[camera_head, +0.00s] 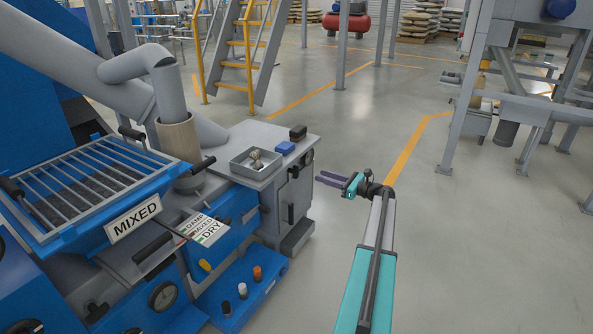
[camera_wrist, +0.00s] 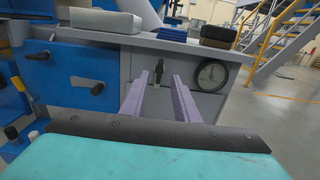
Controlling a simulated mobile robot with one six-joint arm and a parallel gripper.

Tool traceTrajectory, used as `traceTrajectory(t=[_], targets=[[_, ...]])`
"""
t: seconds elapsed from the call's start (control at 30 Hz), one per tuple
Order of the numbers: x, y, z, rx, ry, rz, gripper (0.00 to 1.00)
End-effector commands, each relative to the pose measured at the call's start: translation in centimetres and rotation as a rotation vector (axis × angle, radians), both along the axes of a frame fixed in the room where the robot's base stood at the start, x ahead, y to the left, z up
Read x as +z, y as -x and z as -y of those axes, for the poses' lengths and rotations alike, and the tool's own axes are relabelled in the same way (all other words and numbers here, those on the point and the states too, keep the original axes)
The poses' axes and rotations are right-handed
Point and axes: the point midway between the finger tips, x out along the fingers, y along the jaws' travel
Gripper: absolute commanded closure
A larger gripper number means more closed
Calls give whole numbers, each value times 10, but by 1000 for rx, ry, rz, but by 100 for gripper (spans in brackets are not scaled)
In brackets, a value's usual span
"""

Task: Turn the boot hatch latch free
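The grey cabinet (camera_head: 270,200) carries a small black latch-like lever (camera_head: 293,172) on its right-hand face and an upright black handle (camera_head: 291,213) lower down. No label shows which is the boot hatch latch. In the wrist view a black upright lever (camera_wrist: 159,70) on the grey panel (camera_wrist: 190,98) stands beyond and between my fingertips. My gripper (camera_head: 318,177) is open and empty, its two purple fingers pointing at the cabinet face. In the wrist view the fingers (camera_wrist: 160,78) are spread, apparently short of the lever; contact cannot be made out.
A grey tray (camera_head: 256,166), a blue block (camera_head: 284,148) and a dark block (camera_head: 298,132) stand on the cabinet top. The floor (camera_head: 440,240) right of the cabinet is clear.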

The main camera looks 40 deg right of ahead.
Motion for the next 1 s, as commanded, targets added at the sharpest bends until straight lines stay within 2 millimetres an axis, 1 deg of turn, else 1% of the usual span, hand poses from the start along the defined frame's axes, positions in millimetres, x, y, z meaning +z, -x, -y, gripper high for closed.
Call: traceTrajectory(t=[0.17, 0.37, 0.57, 1.0], targets=[[-1, 1, 3, -4, 1, -1, 72], [-2, -9, 1, -4, 2, -1, 72], [-3, -31, -5, -4, 3, 0, 72], [-3, -92, -19, -5, 2, -1, 72]])
